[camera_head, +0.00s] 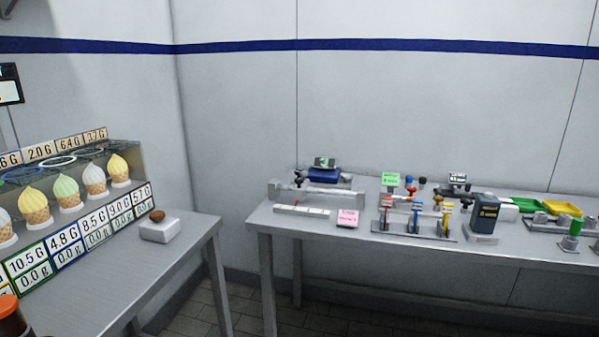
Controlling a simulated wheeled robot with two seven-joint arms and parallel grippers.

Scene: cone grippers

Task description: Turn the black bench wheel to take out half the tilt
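A small dark knob-like part (298,180) stands at the left end of a silver bar device (325,195) on the far metal bench (285,222). It may be the black bench wheel, but it is too small to be sure. A blue block (323,175) with a dark, green-marked piece (324,163) on top sits behind the bar. A white strip (302,210) lies in front of it; any tilt reading cannot be made out. Neither of my grippers is in view.
The near left table (165,270) holds a rack of ice-cream cones (68,192) with gram labels and a white box with a brown knob (158,228). The far bench also carries a lever stand (415,222), a dark meter (484,212) and a yellow tray (562,208). A floor gap separates the tables.

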